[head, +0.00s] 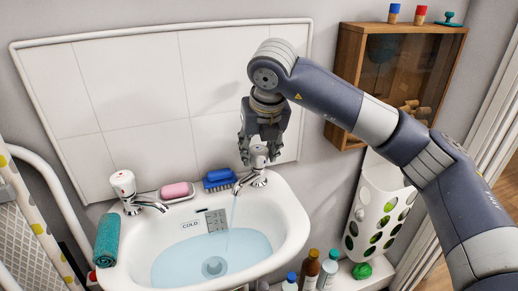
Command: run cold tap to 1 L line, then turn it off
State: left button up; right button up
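The white basin (292,222) holds pale blue water (185,262). A marked gauge plate (216,220) and a COLD label are on its back inner wall; the water surface reaches about the plate's lower edge, and its small marks are hard to read. The right-hand chrome tap (250,180) has a thin stream of water (232,218) falling from its spout. My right gripper (259,155) points down over this tap, open, with its fingers on either side of the tap's head. Whether they touch it is unclear. My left gripper is out of view.
A red-marked tap (124,184), pink soap (175,190) and blue brush (219,178) sit along the basin's back. A teal rolled towel (107,238) lies left. Bottles (309,268), a white holder (378,205) and a wooden cabinet (348,55) are right.

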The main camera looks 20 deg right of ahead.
jog(key=c, duration=0.3)
jog(key=shift+m, duration=0.4)
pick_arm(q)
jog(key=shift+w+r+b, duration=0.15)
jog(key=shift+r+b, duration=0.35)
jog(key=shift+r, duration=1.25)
pick_arm(e)
jog(key=shift+a+m+h, duration=0.1)
jog(key=shift+m+h, duration=0.6)
jog(key=shift+m, duration=0.8)
jog(key=o, duration=1)
jog(key=shift+o, duration=0.2)
jog(key=shift+r, duration=0.1)
jog(key=v, duration=1.2)
jog(key=shift+w, duration=0.15)
